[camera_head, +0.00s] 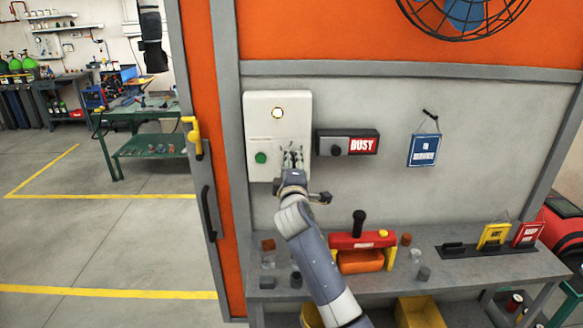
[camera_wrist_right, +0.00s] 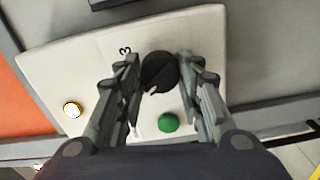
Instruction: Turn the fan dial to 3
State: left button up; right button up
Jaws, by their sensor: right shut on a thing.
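The fan dial (camera_wrist_right: 160,72) is a round black knob on a white control box (camera_head: 263,105). A printed "3" (camera_wrist_right: 125,50) is beside the dial on the box face. My right gripper (camera_head: 292,156) is at the box's lower right, with its fingers (camera_wrist_right: 160,68) on both sides of the dial, shut on it. The gripper hides the dial in the head view. The dial's pointer setting is hard to read. A dark arm end, seemingly my left gripper (camera_head: 153,55), hangs at the upper left, far from the box; its fingers are not clear.
The box has a lit lamp (camera_head: 277,112) and a green button (camera_head: 260,157). A caged fan (camera_head: 465,12) is above. A grey bench (camera_head: 460,272) with small parts and a red-yellow tool (camera_head: 362,241) stands below.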

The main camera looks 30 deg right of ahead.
jog(key=shift+m+b, duration=2.45)
jog(key=shift+m, duration=5.75)
jog(key=o, duration=1.1)
